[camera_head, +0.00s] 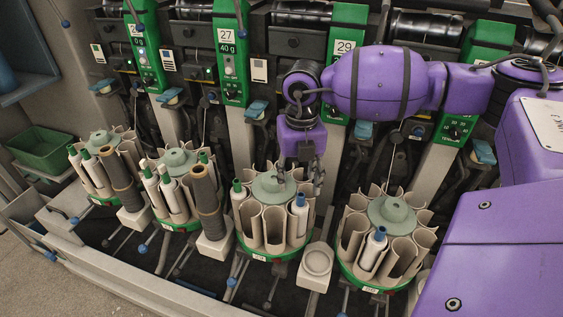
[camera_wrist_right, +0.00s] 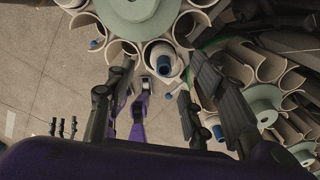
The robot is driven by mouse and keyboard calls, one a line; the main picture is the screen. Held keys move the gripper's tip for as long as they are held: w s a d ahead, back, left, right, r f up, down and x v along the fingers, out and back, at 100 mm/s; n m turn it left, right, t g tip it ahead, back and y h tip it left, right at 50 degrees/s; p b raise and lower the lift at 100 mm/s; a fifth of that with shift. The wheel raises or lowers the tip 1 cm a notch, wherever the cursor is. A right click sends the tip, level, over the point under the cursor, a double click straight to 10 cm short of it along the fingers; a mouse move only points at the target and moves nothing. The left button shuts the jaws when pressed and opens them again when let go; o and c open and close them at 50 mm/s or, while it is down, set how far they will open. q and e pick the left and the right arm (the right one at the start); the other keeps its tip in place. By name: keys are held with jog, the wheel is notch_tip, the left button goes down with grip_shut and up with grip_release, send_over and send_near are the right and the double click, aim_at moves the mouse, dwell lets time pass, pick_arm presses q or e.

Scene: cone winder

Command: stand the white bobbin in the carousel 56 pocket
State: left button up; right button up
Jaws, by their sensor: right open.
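White bobbins stand in several carousels. One with a blue top (camera_head: 299,215) stands in a front-right pocket of the third carousel (camera_head: 268,252) from the left. Another with a blue top (camera_head: 373,250) stands in a front pocket of the rightmost carousel (camera_head: 374,288). I cannot read the carousel numbers, so I cannot tell which is 56. My right gripper (camera_head: 300,181) is open and empty above the third carousel. My left gripper is out of view.
Two carousels on the left (camera_head: 110,201) hold more bobbins. Brown tubes (camera_head: 206,205) stand on pegs beside them. An empty holder (camera_head: 317,262) sits between the two right carousels. Green winder panels (camera_head: 232,50) rise behind. A green bin (camera_head: 40,147) is at far left.

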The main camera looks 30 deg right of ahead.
aim_at(299, 195)
notch_tip(299, 195, down, 2)
jog(key=shift+s+f, duration=0.15)
jog(key=shift+f, duration=0.05)
jog(key=f, duration=0.4)
jog(key=shift+s+f, duration=0.1)
jog(key=shift+s, duration=0.1)
jog(key=shift+f, duration=0.3)
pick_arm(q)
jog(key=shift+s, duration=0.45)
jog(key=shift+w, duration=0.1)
pick_arm(e)
jog(key=shift+s, duration=0.1)
jog(key=shift+c, duration=0.6)
jog(key=c, duration=0.6)
grip_shut()
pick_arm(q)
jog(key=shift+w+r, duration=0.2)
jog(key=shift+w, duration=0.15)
pick_arm(e)
jog(key=shift+r, duration=0.1)
